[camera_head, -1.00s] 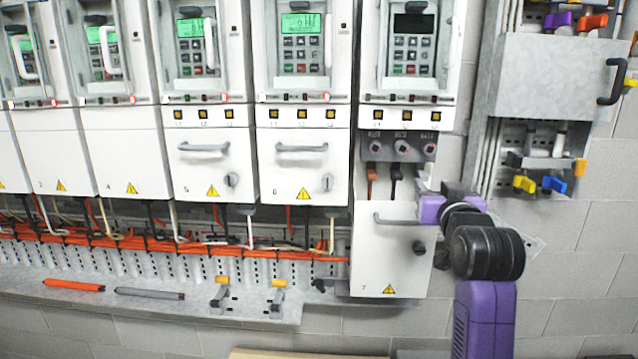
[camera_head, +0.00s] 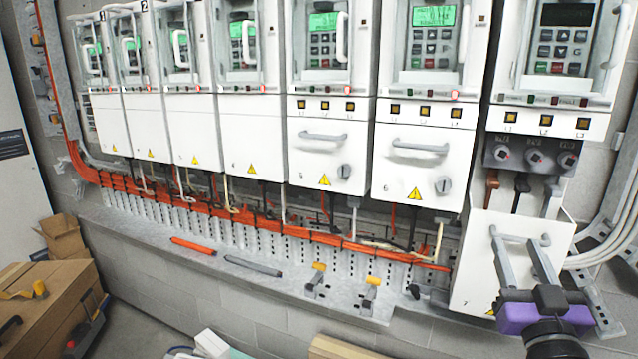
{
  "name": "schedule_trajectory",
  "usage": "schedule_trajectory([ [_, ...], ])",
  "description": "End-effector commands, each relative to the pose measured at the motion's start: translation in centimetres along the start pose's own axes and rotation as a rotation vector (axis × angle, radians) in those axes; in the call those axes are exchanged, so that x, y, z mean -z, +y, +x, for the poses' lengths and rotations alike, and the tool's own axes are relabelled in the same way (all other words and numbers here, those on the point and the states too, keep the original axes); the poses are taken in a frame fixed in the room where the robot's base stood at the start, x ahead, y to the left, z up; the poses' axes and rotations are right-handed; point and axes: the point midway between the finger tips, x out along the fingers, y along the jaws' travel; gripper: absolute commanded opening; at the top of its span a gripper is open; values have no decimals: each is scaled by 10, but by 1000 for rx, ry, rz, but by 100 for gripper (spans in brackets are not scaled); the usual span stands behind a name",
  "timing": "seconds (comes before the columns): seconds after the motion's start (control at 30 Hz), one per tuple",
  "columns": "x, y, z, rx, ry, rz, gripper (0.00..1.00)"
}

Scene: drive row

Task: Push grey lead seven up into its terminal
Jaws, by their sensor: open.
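Drive seven (camera_head: 560,67) is at the right, with a dark screen. Its three round terminals (camera_head: 535,157) are exposed. Below them stand a brown lead (camera_head: 491,187), a black lead (camera_head: 520,192) and the grey lead (camera_head: 553,197). The grey lead is the rightmost, under the right terminal; I cannot tell how far its end is in. The white cover seven (camera_head: 478,270) is below the leads, with a grey handle. My gripper (camera_head: 514,242) is open, its two long fingers apart in front of the cover, by the handle and below the leads. I cannot tell whether they touch the handle.
Closed drives (camera_head: 330,150) fill the row to the left. An orange cable bundle (camera_head: 300,232) runs beneath them. Pale conduits (camera_head: 610,240) run at the right.

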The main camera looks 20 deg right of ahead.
Motion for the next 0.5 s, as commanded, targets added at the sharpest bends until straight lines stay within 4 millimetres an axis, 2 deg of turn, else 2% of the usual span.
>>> schedule_trajectory([
  [0.03,-14,-15,-20,34,-14,6,42],
  [0.2,-43,-54,-82,135,-39,32,42],
  [0.5,-76,-101,-201,309,-133,83,42],
])
